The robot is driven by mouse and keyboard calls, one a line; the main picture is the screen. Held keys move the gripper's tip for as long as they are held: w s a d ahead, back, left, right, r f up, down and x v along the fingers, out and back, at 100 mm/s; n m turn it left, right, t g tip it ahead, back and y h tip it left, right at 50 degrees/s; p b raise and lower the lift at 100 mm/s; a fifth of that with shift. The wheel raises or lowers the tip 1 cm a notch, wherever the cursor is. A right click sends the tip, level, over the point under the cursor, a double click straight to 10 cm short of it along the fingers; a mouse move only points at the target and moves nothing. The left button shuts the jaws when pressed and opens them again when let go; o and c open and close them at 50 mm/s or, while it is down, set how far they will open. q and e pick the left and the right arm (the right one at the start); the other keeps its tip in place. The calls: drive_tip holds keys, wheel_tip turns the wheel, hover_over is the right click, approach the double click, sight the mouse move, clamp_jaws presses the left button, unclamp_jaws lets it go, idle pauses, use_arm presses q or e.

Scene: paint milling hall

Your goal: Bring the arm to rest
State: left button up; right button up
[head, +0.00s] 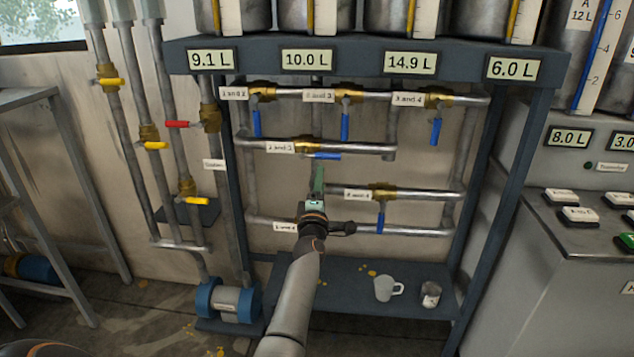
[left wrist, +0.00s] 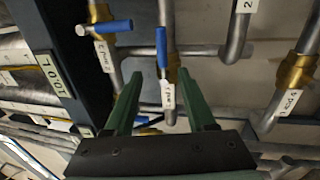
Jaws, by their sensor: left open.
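My left arm (head: 289,297) reaches up from the bottom middle of the head view to the pipe rack. My left gripper (head: 318,172) points at the rack just below the blue handle (head: 322,156) of the middle-row valve, which lies level. In the left wrist view the two green fingers of the gripper (left wrist: 167,98) stand apart with nothing held between them. A blue valve handle (left wrist: 161,47) shows past the fingertips there, and another blue handle (left wrist: 118,25) lies to its left. I cannot tell whether a finger touches any pipe or handle. My right gripper is in neither view.
Pipes with several blue-handled valves (head: 345,127) surround the gripper. A dark frame beam (head: 370,62) with litre displays runs above. A white mug (head: 384,290) and a can (head: 430,294) stand on the lower shelf (head: 340,281). A grey control console (head: 570,262) stands right.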

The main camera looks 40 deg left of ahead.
use_arm(q)
drive_tip(key=shift+s+d+f, duration=0.1)
drive_tip(key=shift+s+d, duration=0.05)
drive_tip(key=shift+s, duration=0.05)
idle(0.4)
drive_tip(key=s+d+f+m+g+h+p, duration=0.2)
drive_tip(key=s+d+f+m+h+p, duration=0.2)
drive_tip(key=s+d+f+m+h, duration=0.85)
drive_tip(key=s+d+f+m+g+p, duration=0.1)
drive_tip(key=s+d+f+m, duration=0.3)
drive_tip(key=s, duration=0.4)
drive_tip(key=s+d+f+m+g+p, duration=0.1)
drive_tip(key=s+d+f+m+g, duration=0.2)
drive_tip(key=s+d, duration=0.4)
drive_tip(key=s+d+f+m+g+p, duration=0.1)
drive_tip(key=s+d+f+m+g, duration=0.1)
drive_tip(key=s+d+f+m, duration=0.3)
drive_tip(key=s+d+m, duration=0.1)
drive_tip(key=s+m, duration=0.1)
drive_tip(key=s, duration=0.2)
drive_tip(key=shift+s, duration=0.15)
